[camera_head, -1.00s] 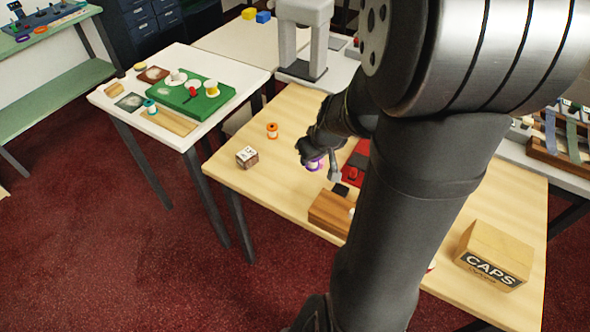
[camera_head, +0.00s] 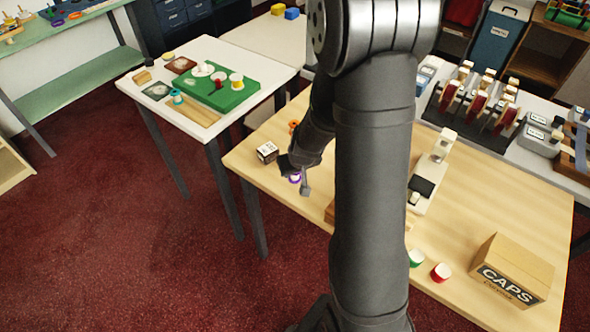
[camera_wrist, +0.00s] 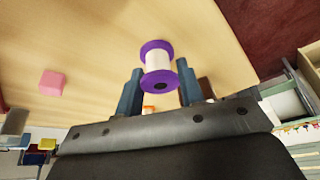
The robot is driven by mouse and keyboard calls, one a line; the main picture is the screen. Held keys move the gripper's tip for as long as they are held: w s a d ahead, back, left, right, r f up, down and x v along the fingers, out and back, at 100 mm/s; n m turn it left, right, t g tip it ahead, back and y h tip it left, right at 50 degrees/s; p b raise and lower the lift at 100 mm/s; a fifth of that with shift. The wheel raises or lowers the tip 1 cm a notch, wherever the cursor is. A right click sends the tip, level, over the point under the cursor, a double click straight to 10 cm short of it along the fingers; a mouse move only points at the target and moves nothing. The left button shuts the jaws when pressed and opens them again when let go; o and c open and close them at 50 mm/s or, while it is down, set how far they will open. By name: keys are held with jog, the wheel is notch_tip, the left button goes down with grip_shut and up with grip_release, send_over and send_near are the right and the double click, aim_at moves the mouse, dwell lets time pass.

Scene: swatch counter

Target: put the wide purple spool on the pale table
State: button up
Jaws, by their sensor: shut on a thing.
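The wide purple spool (camera_head: 295,178), with purple flanges and a white middle, is held in my gripper (camera_head: 296,180) over the front left part of the wooden table (camera_head: 490,205). In the wrist view the spool (camera_wrist: 158,62) sits between the two fingertips of my gripper (camera_wrist: 159,82), with bare wood behind it. Its height above the wood is hard to judge. The pale white-topped table (camera_head: 245,58) stands to the left, apart from the gripper. My arm hides part of the wooden table.
The white-topped table bears a green board (camera_head: 245,93), cups and a teal spool (camera_head: 177,97); bare strips remain at its edges. A small box (camera_head: 267,152) and an orange spool (camera_head: 293,126) are near my gripper. A CAPS carton (camera_head: 510,270) stands at the right.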

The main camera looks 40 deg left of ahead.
jog(key=shift+f, duration=0.15)
jog(key=shift+f, duration=0.15)
jog(key=o, duration=1)
jog(key=shift+c, duration=0.2)
jog(key=v, duration=1.2)
jog(key=x, duration=1.2)
